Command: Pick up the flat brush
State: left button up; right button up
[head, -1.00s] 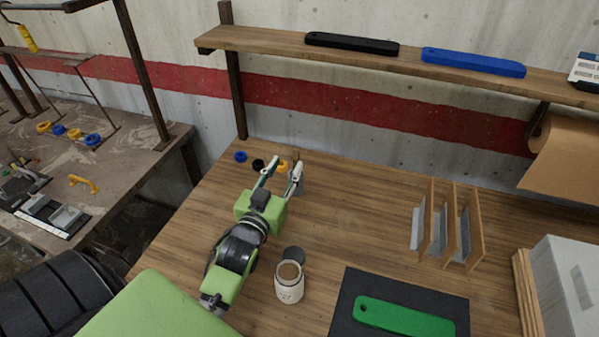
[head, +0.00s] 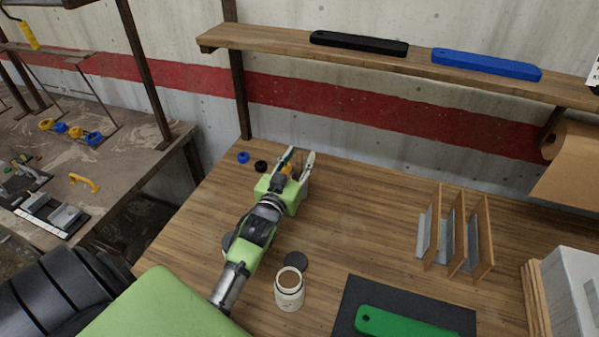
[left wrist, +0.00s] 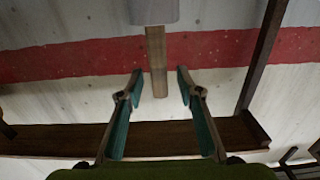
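In the left wrist view, a narrow wooden strip (left wrist: 157,65) with a pale grey block (left wrist: 152,10) at its upper end lies ahead between my fingers; it looks like the flat brush's handle, though its bristles cannot be made out. In the head view my gripper hides most of that spot. My left gripper (head: 298,157) is over the far left part of the wooden table (head: 360,215). Its two fingers (left wrist: 158,85) are apart in the left wrist view, with a gap on both sides of the strip and nothing between them touching. My right gripper is not in view.
Blue (head: 243,157) and black (head: 261,166) rings lie left of my gripper; a yellow one is partly hidden. A white jar (head: 289,293), a dark mat (head: 360,290) with a green bar (head: 400,326), and an upright divider rack (head: 456,240) stand nearer and right. A shelf (head: 400,65) hangs above.

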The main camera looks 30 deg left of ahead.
pick_arm(q)
jog(key=shift+w, duration=0.2)
grip_shut()
